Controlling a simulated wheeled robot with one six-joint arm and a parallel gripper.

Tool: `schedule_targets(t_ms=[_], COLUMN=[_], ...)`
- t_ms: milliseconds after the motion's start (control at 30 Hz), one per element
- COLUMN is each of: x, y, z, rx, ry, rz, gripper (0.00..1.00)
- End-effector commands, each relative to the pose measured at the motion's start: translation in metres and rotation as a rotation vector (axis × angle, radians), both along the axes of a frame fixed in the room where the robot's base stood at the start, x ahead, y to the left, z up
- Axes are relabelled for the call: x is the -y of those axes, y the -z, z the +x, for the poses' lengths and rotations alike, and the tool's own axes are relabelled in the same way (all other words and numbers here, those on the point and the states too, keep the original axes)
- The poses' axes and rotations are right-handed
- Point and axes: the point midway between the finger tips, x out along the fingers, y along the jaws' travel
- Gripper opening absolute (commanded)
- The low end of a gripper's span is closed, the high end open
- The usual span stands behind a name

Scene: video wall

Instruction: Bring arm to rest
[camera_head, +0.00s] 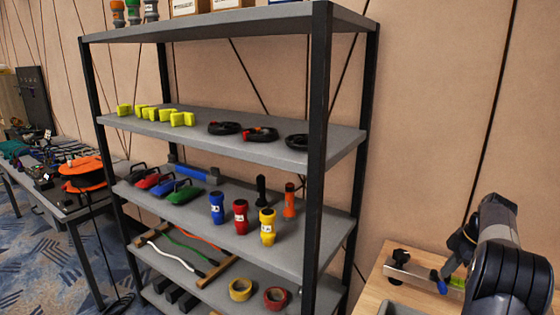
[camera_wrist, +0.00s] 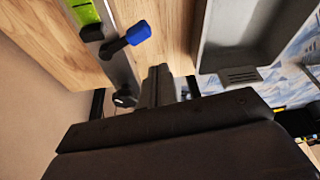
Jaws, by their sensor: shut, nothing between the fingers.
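My arm (camera_head: 505,265) is folded at the right of the head view, above a wooden table (camera_head: 372,285). In the wrist view my gripper (camera_wrist: 158,82) is shut and empty, its two dark fingers side by side. It points over the wood top, beside a metal bar with a blue-capped lever (camera_wrist: 138,32) and a black knob (camera_wrist: 124,97). I cannot tell the height of the fingers above the table. In the head view my arm hides most of the table's right side.
A grey shelf rack (camera_head: 240,145) fills the middle, with flashlights, tapes and yellow blocks on its boards. A green piece (camera_wrist: 84,12) lies on the metal bar. A grey tray (camera_wrist: 235,60) is right of my fingers. A cluttered table (camera_head: 50,190) stands far left.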

Motion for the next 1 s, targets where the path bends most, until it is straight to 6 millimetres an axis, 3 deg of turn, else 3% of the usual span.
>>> schedule_targets(t_ms=[100,1000], x=[-0.008,-0.044], y=[0.019,0.061], z=[0.005,0.072], rx=[-0.002,0.004], ry=[0.016,0.741], rz=[-0.001,-0.003], gripper=[0.00,0.00])
